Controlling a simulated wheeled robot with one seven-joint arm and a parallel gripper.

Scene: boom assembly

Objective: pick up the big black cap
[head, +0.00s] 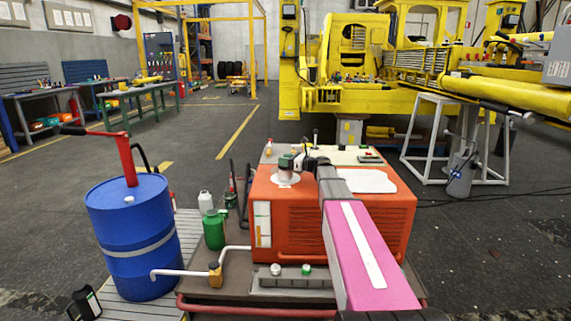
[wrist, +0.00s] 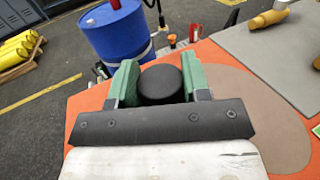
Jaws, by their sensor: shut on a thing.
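The big black cap (wrist: 160,85) is round with a smooth dark top. In the wrist view it sits between the two green fingers of my gripper (wrist: 158,74), which are shut on it from both sides. In the head view my gripper (head: 291,163) is over the back left part of the orange machine's top, just above a pale round patch. The cap cannot be made out there. I cannot tell whether the cap's underside touches the surface below.
The orange machine (head: 285,219) stands under my arm. A blue drum (head: 134,240) with a red pump is at left. A green bottle (head: 214,230) stands beside the machine. In the wrist view, a grey mat (wrist: 273,52) and a tan bottle (wrist: 268,19) lie at upper right.

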